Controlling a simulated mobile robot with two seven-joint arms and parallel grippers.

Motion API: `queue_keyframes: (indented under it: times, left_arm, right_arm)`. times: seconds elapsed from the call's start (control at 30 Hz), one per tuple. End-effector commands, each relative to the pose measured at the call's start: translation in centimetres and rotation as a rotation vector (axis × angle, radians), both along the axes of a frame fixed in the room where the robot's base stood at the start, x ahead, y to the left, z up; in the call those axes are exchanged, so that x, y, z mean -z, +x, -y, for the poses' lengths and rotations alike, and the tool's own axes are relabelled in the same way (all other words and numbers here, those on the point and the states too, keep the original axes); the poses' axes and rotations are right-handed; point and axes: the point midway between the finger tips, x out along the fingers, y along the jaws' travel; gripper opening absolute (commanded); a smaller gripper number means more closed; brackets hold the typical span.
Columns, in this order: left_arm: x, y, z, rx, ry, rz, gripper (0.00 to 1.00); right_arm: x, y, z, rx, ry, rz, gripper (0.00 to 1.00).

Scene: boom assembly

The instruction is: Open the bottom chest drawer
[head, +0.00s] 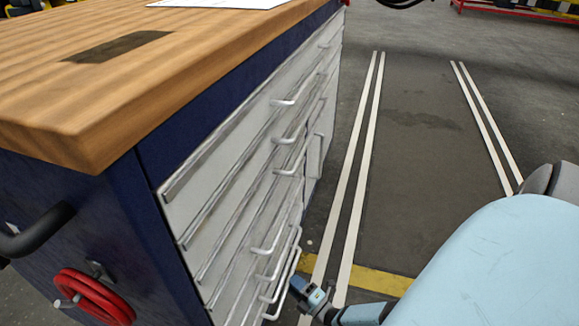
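A blue tool chest (128,235) with light grey drawers fills the left and middle of the head view. Its drawer front (235,185) carries several white bar handles, one above another. The bottom drawer is mostly cut off by the lower picture edge. The lowest handles (291,268) show near the bottom middle. My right gripper (303,287) is small and dark, just right of these lowest handles, at the end of my light blue arm. I cannot tell whether it touches a handle, and its fingers are too small to read. My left gripper is out of view.
The chest has a thick wooden top (130,60) with a white sheet (215,3) on it. A black side handle (38,232) and a red coil (92,298) are on its left side. Grey floor (420,170) with white lines lies clear to the right.

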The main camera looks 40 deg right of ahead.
Motion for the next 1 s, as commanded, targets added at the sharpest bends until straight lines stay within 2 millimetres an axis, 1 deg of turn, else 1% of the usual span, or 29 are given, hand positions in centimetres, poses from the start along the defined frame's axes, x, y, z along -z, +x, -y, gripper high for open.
queue_keyframes:
  times: [0.03,0.2,0.5,0.53,0.57,0.6,0.7,1.0]
  left_arm:
    - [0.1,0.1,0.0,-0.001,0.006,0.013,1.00]
    - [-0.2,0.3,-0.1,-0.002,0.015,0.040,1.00]
    - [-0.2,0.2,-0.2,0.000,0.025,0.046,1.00]
    - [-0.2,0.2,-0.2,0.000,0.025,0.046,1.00]
    - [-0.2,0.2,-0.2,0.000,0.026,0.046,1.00]
    - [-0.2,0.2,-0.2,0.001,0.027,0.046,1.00]
    - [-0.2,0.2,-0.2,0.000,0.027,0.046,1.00]
    - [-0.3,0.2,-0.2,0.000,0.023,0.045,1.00]
  right_arm:
    - [0.0,0.7,0.0,-0.001,0.000,0.002,0.38]
    - [-0.3,2.0,-0.2,-0.001,0.001,0.000,0.38]
    - [-0.4,2.2,-0.2,0.000,0.001,-0.001,0.38]
    - [-0.4,2.2,-0.2,0.000,0.001,-0.001,0.36]
    - [-0.4,2.2,-0.2,0.000,0.001,-0.001,0.29]
    - [-0.4,2.2,-0.2,0.000,0.001,-0.001,0.20]
    - [-0.4,2.2,-0.2,0.000,0.001,-0.001,0.00]
    - [-0.4,2.2,0.0,0.001,0.001,-0.001,0.00]
